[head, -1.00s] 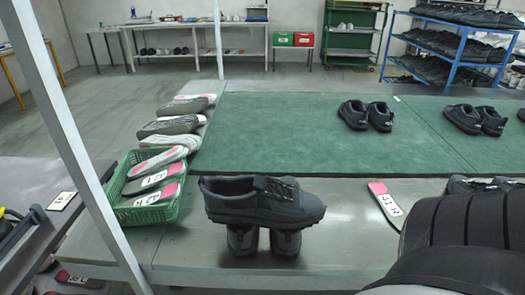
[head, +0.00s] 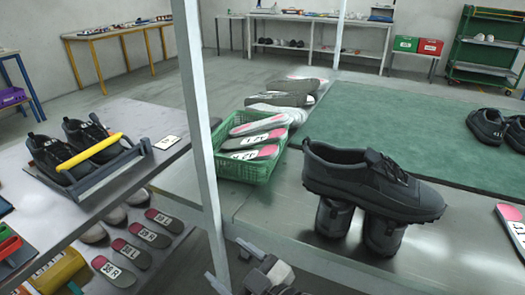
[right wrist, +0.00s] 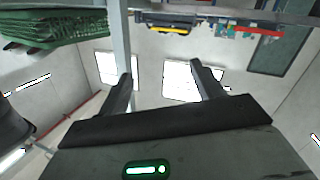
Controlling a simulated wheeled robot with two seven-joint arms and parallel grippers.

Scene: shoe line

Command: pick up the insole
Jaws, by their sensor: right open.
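Insoles with pink ends and white labels lie in a green basket (head: 236,171) on the metal table, among them a front insole (head: 247,153). More grey insoles (head: 280,99) lie in a row behind the basket. One insole (head: 512,226) shows at the right edge. My right gripper (head: 229,264) is open and empty at the bottom middle of the head view, nearer me than the basket and apart from it. Its two fingers (right wrist: 161,70) stand apart in the right wrist view, with the green basket (right wrist: 60,27) at the top left. My left gripper is out of view.
A dark shoe (head: 370,180) rests on two dark supports right of the basket. A metal post (head: 196,125) stands left of the basket. On the left table, a tray (head: 118,172) holds two shoes. Several insoles (head: 130,250) lie on a lower shelf. The green mat (head: 410,130) is mostly clear.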

